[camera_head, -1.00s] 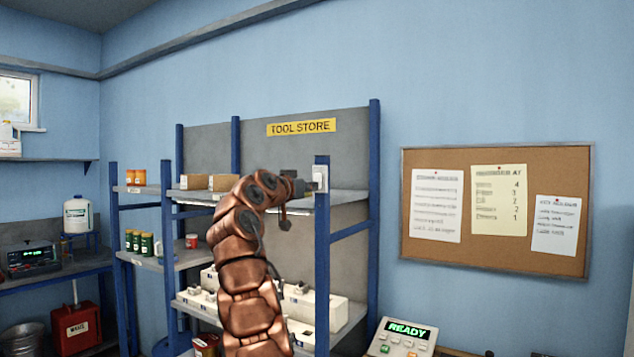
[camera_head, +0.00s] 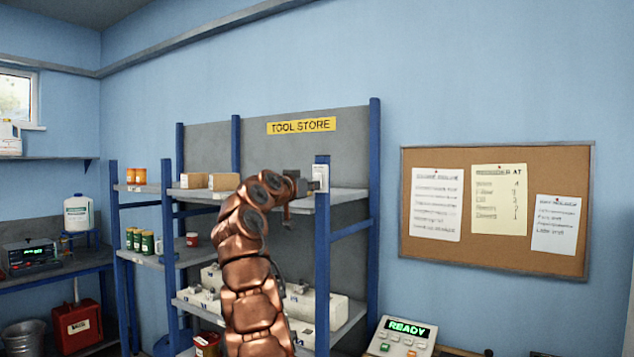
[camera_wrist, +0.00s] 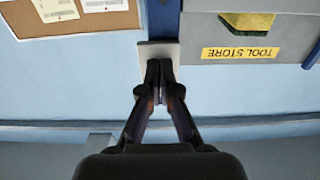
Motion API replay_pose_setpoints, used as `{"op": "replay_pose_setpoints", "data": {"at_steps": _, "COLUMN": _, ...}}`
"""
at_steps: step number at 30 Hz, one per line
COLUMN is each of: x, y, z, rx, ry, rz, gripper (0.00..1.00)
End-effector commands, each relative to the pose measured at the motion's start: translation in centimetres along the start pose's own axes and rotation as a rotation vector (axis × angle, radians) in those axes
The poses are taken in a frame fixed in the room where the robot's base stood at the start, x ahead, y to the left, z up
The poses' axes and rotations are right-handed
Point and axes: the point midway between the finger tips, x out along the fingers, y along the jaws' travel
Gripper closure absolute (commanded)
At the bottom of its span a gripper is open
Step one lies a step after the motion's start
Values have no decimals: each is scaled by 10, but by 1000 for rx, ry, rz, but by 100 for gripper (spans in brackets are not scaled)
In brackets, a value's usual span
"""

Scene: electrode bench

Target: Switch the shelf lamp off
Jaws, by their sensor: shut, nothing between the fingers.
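A pale switch plate (camera_head: 321,176) is fixed on the blue front post of the tool store shelf. In the wrist view the plate (camera_wrist: 146,52) lies straight behind my fingertips. My gripper (camera_head: 306,186) is shut and empty, at the plate's left side in the head view. In the wrist view my gripper (camera_wrist: 160,66) covers the plate's middle, so the rocker or button is hidden. I cannot tell whether the tips touch it. I cannot make out the lamp itself or whether it is lit.
The shelf unit's blue post (camera_head: 322,260) stands right by my arm. Cardboard boxes (camera_head: 194,181) stand on the upper shelf. A corkboard (camera_head: 570,170) hangs on the right wall. A console reading READY (camera_head: 403,337) stands low at the right. The space before the wall is open.

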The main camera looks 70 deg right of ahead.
Motion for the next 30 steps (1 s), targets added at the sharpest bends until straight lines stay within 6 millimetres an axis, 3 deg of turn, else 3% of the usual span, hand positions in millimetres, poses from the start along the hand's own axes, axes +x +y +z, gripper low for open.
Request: {"op": "replay_pose_setpoints", "data": {"at_steps": 30, "x": -64, "y": 0, "z": 2, "rx": 0, "ry": 1, "rz": 1, "gripper": 100}}
